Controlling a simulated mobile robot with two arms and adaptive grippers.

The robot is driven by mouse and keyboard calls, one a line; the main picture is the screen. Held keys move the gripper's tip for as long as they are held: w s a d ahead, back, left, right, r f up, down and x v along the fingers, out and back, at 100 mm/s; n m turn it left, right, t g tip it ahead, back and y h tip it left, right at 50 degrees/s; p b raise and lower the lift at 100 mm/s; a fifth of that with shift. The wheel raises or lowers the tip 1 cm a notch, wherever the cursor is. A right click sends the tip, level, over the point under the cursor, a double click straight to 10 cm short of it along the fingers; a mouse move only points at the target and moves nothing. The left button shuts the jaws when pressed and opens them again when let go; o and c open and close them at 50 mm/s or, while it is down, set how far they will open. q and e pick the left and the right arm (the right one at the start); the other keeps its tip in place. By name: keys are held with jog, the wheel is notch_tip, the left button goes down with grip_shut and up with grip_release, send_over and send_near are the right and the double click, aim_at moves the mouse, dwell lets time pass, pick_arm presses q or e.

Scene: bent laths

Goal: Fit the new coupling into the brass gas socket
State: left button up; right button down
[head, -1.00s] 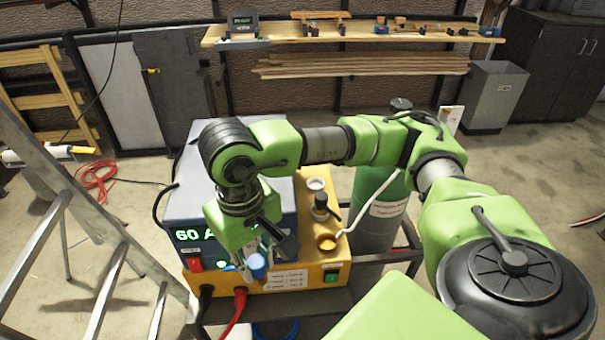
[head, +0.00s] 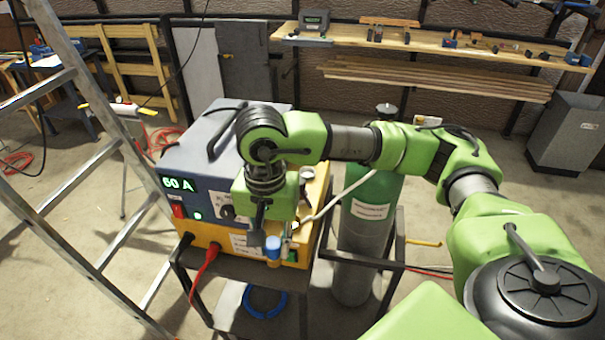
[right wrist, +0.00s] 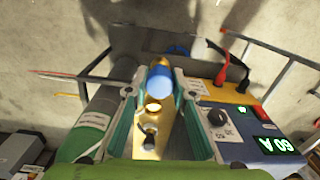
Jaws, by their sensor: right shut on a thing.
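My right gripper (head: 274,236) is shut on the coupling, a small piece with a blue body (head: 273,243) and a brass-coloured end. In the right wrist view the coupling (right wrist: 159,84) sits between the two fingers (right wrist: 157,88). In the head view my gripper hides the socket. The coupling looks apart from the socket, over the unit's front right edge. My left gripper is not in view.
The grey-blue power unit (head: 195,150) reading 60 A stands on the yellow base (head: 215,236) on a dark cart. A green and grey gas cylinder (head: 368,225) stands close on the right. A white hose (head: 345,192) runs between them. A ladder (head: 105,165) stands left.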

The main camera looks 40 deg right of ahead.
pick_arm(q)
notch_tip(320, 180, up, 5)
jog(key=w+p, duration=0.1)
jog(key=p, duration=0.3)
pick_arm(e)
jog(key=w+d+m, duration=0.5)
jog(key=m, duration=1)
jog(key=w+d+m, duration=0.6)
jog(key=m, duration=0.9)
jog(key=shift+w+d+f+m+b, duration=0.15)
jog(key=shift+f+m+b, duration=0.4)
jog(key=shift+f+b, duration=0.9)
jog(key=shift+d+f+m+b, duration=0.2)
jog(key=shift+f+m+b, duration=0.4)
jog(key=shift+f, duration=1.65)
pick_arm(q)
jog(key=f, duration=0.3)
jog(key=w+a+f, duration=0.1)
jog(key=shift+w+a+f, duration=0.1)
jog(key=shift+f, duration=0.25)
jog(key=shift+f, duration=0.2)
pick_arm(e)
jog(key=shift+f, duration=0.2)
jog(key=c, duration=1.6)
grip_release()
jog(key=shift+c, duration=0.2)
